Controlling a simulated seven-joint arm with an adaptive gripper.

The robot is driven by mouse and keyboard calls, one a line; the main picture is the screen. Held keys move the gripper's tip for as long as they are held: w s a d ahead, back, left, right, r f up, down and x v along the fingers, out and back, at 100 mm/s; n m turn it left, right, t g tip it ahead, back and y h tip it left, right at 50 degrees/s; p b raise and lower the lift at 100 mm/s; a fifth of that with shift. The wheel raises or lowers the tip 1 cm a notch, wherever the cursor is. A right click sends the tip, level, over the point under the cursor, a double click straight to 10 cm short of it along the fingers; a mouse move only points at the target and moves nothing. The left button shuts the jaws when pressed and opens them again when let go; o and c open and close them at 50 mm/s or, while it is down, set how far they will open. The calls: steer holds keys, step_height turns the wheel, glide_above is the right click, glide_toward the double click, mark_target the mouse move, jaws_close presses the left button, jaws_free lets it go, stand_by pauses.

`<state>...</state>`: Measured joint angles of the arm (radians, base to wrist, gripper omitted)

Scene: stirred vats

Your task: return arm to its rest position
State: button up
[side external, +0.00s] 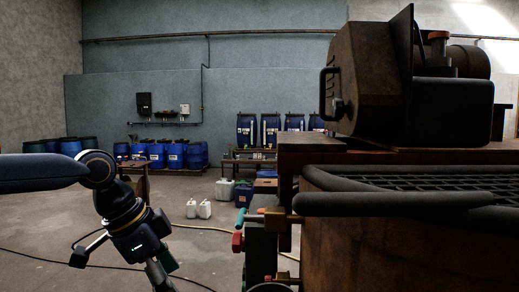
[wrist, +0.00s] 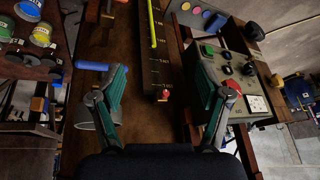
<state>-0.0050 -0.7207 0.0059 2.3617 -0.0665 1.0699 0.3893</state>
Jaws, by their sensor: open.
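My gripper (side external: 125,262) hangs from my bent arm at the lower left of the side external view, pointing down and apart from the large machine at the right. In the wrist view my gripper (wrist: 159,82) has its two teal fingers spread wide, with nothing held between them. Between and beyond the fingers is a dark scale plate (wrist: 158,62) with a yellow-green tube (wrist: 152,22) and a small red piece (wrist: 163,95) at its lower end.
A rusty vat (side external: 385,240) with a dark grating and a motor unit (side external: 370,80) fills the right. A control box (wrist: 232,80) and blue handle (wrist: 91,66) flank the fingers. White canisters (side external: 198,209) and blue drums (side external: 175,155) stand farther back. Open floor lies between.

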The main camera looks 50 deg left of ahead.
steer(key=f+n, duration=0.1)
steer(key=n, duration=0.1)
steer(key=a+f+n, duration=0.1)
steer(key=f+n, duration=0.1)
steer(key=shift+w+f+t+y, duration=0.1)
steer(key=shift+w+t+y, duration=0.05)
steer(key=shift+t+y, duration=0.15)
stand_by(0.8)
